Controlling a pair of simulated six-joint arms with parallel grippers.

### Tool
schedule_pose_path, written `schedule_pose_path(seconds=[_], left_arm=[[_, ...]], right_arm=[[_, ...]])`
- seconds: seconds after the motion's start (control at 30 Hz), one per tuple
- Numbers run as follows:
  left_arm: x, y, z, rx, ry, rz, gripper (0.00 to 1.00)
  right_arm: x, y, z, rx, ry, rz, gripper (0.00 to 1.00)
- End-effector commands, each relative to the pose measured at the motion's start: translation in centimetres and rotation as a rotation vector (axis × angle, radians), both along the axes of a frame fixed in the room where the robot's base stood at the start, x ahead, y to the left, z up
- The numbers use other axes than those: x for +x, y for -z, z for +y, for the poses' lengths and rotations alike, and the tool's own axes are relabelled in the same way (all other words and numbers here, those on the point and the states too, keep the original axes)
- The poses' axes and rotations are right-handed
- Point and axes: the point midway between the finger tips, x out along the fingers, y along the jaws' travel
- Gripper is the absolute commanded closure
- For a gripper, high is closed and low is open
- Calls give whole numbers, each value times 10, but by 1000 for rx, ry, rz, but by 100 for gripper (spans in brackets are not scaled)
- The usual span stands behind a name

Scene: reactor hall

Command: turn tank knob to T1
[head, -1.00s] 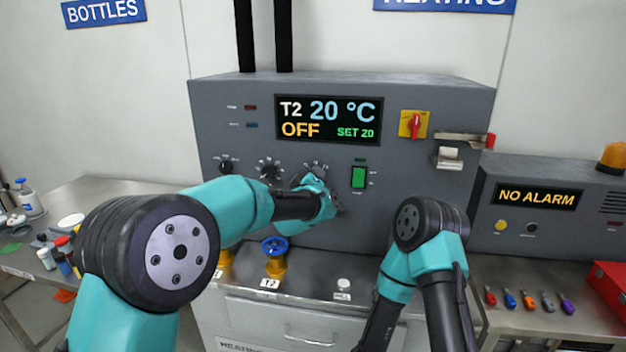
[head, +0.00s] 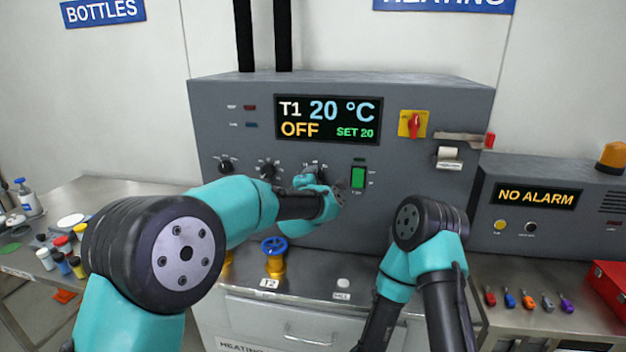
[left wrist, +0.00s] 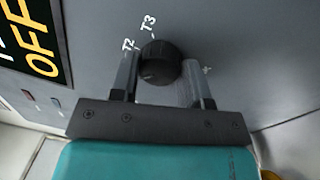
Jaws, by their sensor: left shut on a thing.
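The tank knob (left wrist: 161,57) is a dark round ribbed knob on the grey panel, with T2 and T3 printed beside it in the left wrist view. My left gripper (left wrist: 162,76) is shut on it, one finger on each side. In the head view the left arm reaches across the panel front, and its end largely hides the knob. The display (head: 327,119) reads T1, 20 °C, OFF and SET 20. My right arm is folded at the lower right, its gripper out of frame.
Two other black knobs (head: 227,166) sit left on the same panel. A green switch (head: 358,178) is close right of the left gripper, with a red-yellow switch (head: 412,124) above. A blue valve wheel (head: 274,246) stands below the left forearm.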

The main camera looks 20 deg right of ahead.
Motion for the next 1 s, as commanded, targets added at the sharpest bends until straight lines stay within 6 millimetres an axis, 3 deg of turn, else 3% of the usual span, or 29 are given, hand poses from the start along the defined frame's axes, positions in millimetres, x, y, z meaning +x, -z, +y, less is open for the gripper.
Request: schedule_pose_path(seconds=[0.6,0.63,0.9,1.0], left_arm=[[0,0,0,-59,0,29,81],[0,0,0,-59,0,29,56],[0,0,0,-58,0,28,32],[0,0,0,-58,0,28,32]], right_arm=[[0,0,0,0,0,0,57],[0,0,0,0,0,0,57],[0,0,0,0,0,0,57],[0,0,0,0,0,0,57]])
